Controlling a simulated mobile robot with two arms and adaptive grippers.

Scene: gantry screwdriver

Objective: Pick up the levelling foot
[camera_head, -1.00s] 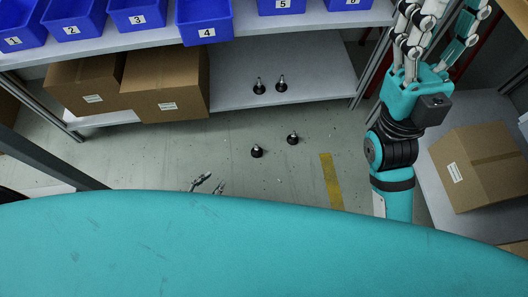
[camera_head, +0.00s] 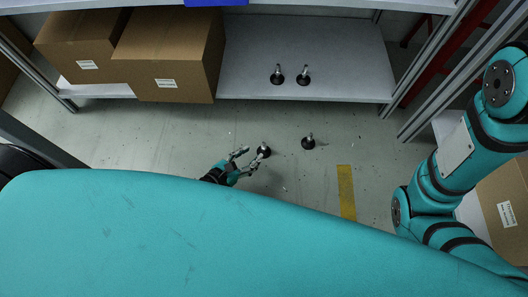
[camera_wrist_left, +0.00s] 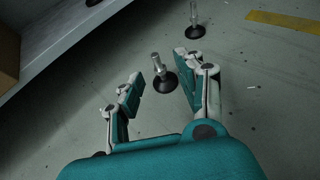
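Two levelling feet stand upright on the floor, each a black round base with a metal stud. The left one (camera_head: 264,150) is right by my left gripper (camera_head: 247,158). In the left wrist view this foot (camera_wrist_left: 163,78) is at the mouth of the open gripper (camera_wrist_left: 158,86), just beyond and between the fingertips, with no clear contact. The other floor foot (camera_head: 308,142) stands to the right; it also shows in the left wrist view (camera_wrist_left: 195,24). Two more feet stand on the lower shelf, one left (camera_head: 277,75) and one right (camera_head: 303,76). My right gripper is out of view.
The lower shelf (camera_head: 340,60) lies behind the floor feet, with cardboard boxes (camera_head: 170,55) on its left. Another box (camera_head: 505,205) is at the right. A yellow floor strip (camera_head: 346,190) lies right of the feet. Floor around the feet is clear.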

